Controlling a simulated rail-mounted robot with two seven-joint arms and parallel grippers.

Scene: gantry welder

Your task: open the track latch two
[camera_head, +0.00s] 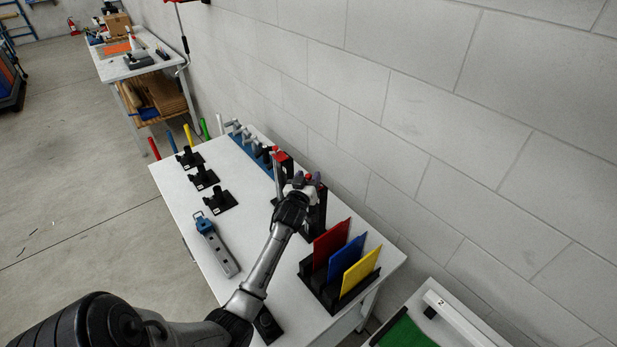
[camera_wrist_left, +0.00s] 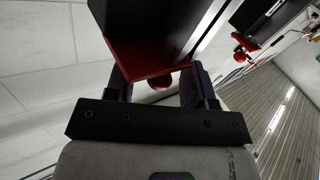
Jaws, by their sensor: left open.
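My left gripper (camera_head: 302,180) is at the far right part of the white table, at a dark upright fixture with red parts. A similar red-topped upright (camera_head: 280,157) stands just left of the gripper. I cannot tell which part is track latch two; the fixture is partly hidden by my gripper. My right gripper is not in view.
The white table (camera_head: 255,250) holds a grey rail with a blue end (camera_head: 217,247), several black holders (camera_head: 203,178) and a rack with red, blue and yellow (camera_head: 362,270) plates. The block wall (camera_head: 400,130) is close behind. A white bar marked 2 (camera_head: 447,312) is at lower right.

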